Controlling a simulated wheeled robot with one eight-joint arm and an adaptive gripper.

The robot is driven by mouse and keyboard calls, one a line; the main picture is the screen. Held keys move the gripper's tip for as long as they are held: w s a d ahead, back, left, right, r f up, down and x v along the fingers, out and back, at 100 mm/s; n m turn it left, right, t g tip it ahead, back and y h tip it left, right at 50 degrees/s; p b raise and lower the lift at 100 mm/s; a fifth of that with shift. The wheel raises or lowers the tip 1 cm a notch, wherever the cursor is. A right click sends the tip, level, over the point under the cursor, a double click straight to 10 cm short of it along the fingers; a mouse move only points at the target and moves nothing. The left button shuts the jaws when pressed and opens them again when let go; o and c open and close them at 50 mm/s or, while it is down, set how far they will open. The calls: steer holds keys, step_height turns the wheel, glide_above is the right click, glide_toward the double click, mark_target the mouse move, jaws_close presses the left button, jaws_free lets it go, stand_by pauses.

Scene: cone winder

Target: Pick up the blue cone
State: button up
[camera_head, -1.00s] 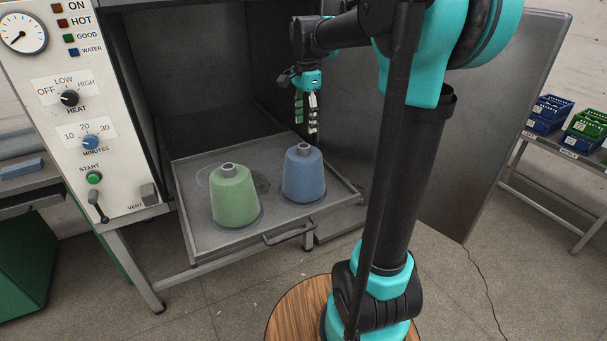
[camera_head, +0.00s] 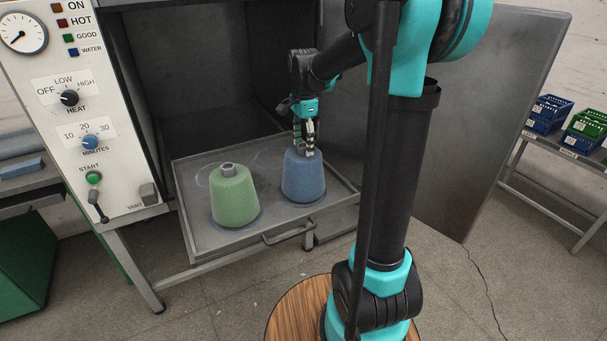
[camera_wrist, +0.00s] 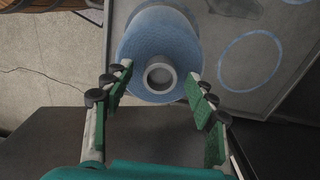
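The blue cone (camera_head: 303,178) stands upright on the pulled-out grey tray (camera_head: 205,241), right of the green cone (camera_head: 235,197). My gripper (camera_head: 306,148) points down at the top of the blue cone. In the wrist view the blue cone (camera_wrist: 160,38) is seen from above, with its pale hollow tube tip (camera_wrist: 160,77). My gripper's two green-padded fingers (camera_wrist: 160,82) are apart, one on each side of that tip. I see a gap between the pads and the tip. In the head view the fingers hide the tip.
The open steamer chamber (camera_head: 205,75) lies behind the tray, with its control panel (camera_head: 75,120) on the left. The open door (camera_head: 490,110) stands to the right. Crates (camera_head: 550,110) sit on a far-right table. A drawn ring (camera_wrist: 250,62) marks bare tray beside the blue cone.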

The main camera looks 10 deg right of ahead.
jaws_close()
stand_by(0.5)
